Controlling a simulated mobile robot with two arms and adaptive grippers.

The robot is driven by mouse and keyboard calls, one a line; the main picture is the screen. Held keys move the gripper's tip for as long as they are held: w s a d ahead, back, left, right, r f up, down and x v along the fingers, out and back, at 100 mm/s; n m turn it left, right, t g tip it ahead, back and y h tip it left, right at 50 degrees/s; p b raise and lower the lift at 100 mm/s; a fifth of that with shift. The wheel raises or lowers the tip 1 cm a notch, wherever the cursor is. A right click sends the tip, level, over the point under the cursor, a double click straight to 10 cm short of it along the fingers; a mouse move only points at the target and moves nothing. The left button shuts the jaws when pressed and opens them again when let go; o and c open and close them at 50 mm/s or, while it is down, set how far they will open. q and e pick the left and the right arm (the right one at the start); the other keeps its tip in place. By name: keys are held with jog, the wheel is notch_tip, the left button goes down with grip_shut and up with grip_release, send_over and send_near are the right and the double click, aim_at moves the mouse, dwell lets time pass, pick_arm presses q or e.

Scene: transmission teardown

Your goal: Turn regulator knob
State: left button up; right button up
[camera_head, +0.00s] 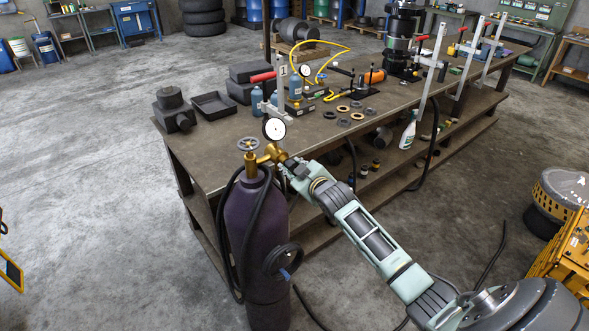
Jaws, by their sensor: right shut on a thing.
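A tall dark purple gas cylinder (262,220) stands upright in front of the workbench. On its top sit a brass regulator (269,155), a round white gauge (274,129) and a grey handwheel (248,144). My right gripper (284,163) reaches in from the lower right and is at the right side of the brass regulator. It is shut on the regulator knob, which its fingers mostly hide. My left gripper does not show.
A black hose (236,240) hangs looped on the cylinder. The long workbench (225,165) behind holds black bins, rings, bottles and clamps. A yellow machine (566,245) stands at the right. The floor (90,200) at left is clear.

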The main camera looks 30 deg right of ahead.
jog(key=o, duration=1)
jog(key=shift+w+d+r, duration=0.1)
jog(key=shift+d+r, duration=0.3)
jog(key=shift+r, duration=0.05)
jog(key=shift+f, duration=0.15)
jog(key=shift+a+f, duration=0.15)
jog(key=shift+f, duration=0.05)
jog(key=v, duration=1.2)
